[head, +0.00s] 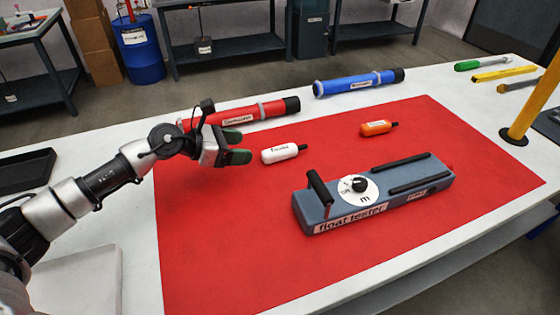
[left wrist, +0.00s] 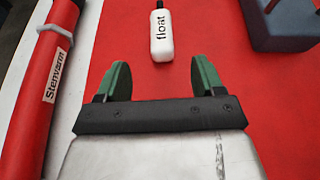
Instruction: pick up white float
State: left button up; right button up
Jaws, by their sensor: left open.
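The white float (head: 280,154) lies on the red mat (head: 225,240), just right of my left gripper (head: 240,146). In the left wrist view the white float (left wrist: 161,38) lies ahead of the fingers, roughly in line with the gap between them. My left gripper (left wrist: 160,82) is open and empty, with its green-padded fingers apart and not touching the float. My right gripper is not in view.
A red tube (head: 245,116) lies behind the left gripper, a blue tube (head: 358,82) farther back. An orange float (head: 375,128) and the blue-grey float tester (head: 345,218) are on the mat. A yellow post (head: 530,105) stands at right. The mat's front left is clear.

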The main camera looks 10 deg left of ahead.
aim_at(274, 150)
pick_arm(q)
jog(key=x, duration=0.4)
jog(key=shift+d+r, duration=0.1)
jog(key=shift+d, duration=0.05)
jog(key=x, duration=0.6)
jog(key=shift+s+f+p, duration=0.1)
jog(key=shift+f+p, duration=0.1)
jog(key=shift+p, duration=0.15)
jog(key=c, duration=1)
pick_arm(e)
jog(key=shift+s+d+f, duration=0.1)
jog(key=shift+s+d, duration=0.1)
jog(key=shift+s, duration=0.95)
pick_arm(q)
jog(key=shift+r, duration=0.1)
